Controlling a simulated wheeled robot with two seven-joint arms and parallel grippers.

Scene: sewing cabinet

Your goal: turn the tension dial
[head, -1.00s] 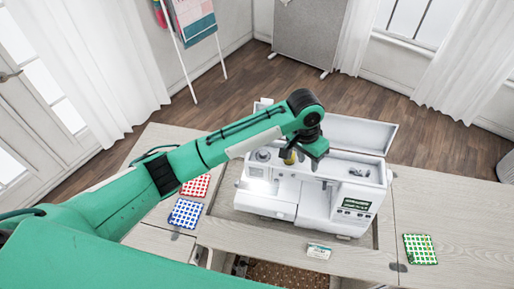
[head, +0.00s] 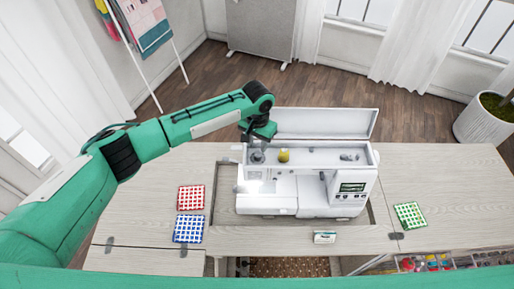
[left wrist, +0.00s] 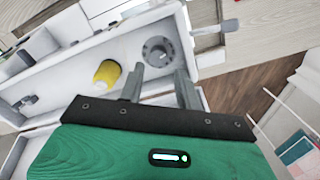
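The white sewing machine (head: 335,196) stands in the cabinet's recess with its top lid raised. The tension dial appears to be the round grey knob (head: 257,157) at the left of its top; the left wrist view shows it (left wrist: 158,51) too. My left gripper (head: 257,142) is over the left end of the machine, by the knob. In the left wrist view its two fingers (left wrist: 158,76) are apart with nothing between them, and the knob lies just beyond their tips. I cannot tell the exact height gap. My right gripper is not in view.
The raised lid (head: 325,123) is behind. The table's right side is mostly clear.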

